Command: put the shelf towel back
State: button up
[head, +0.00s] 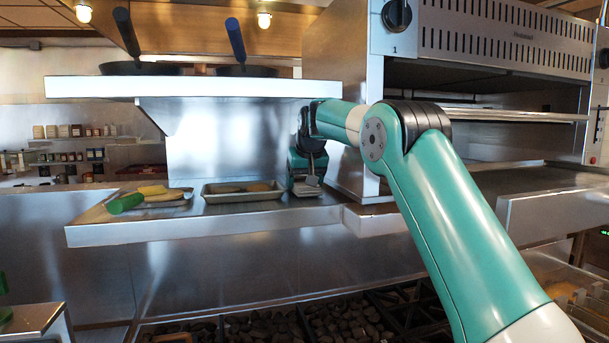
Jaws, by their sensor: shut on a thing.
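My gripper (306,187) points down at the right end of the lower steel shelf (240,222), close to the grill's steel side. It is shut on a small pale grey thing, which looks like the towel (308,193). Most of it is hidden by the jaws, and I cannot tell whether it touches the shelf. A shallow metal tray (225,198) with brownish pieces in it stands just left of my gripper.
A yellow item (152,190) and a green roll-like thing (125,204) lie at the shelf's left end. An upper shelf (200,88) with two pans hangs above. The grill oven (500,40) stands right, and dark coals (340,322) lie below.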

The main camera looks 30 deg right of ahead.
jog(key=shift+f, duration=0.25)
jog(key=o, duration=0.6)
jog(key=shift+r, duration=0.3)
jog(key=b+v, duration=0.1)
jog(key=v, duration=0.2)
jog(key=shift+s+f+b, duration=0.15)
jog(key=shift+b, duration=0.15)
jog(key=s+a+b, duration=0.3)
jog(key=s+b, duration=0.4)
jog(key=s, duration=0.3)
jog(key=s+a+f+n+g+y, duration=0.1)
jog(key=s+a+f+n, duration=0.2)
jog(key=s+a+f, duration=0.4)
jog(key=s+a+f+n+g+y, duration=0.1)
jog(key=s+a+f+n+y, duration=0.2)
jog(key=a, duration=0.5)
jog(key=s+a+f+n+g, duration=0.1)
jog(key=s+a+f, duration=0.2)
jog(key=s, duration=0.4)
jog(key=s+a+f+n+g+y, duration=0.1)
jog(key=s+a+f, duration=0.3)
jog(key=s, duration=0.4)
jog(key=s+a+f+n+g, duration=0.1)
jog(key=s+a+f+n, duration=0.1)
jog(key=s+f, duration=0.3)
jog(key=s+a, duration=0.1)
jog(key=s, duration=0.2)
jog(key=shift+s+a+g+y, duration=0.2)
jog(key=shift+a+g+y, duration=0.1)
jog(key=shift+g+y, duration=0.1)
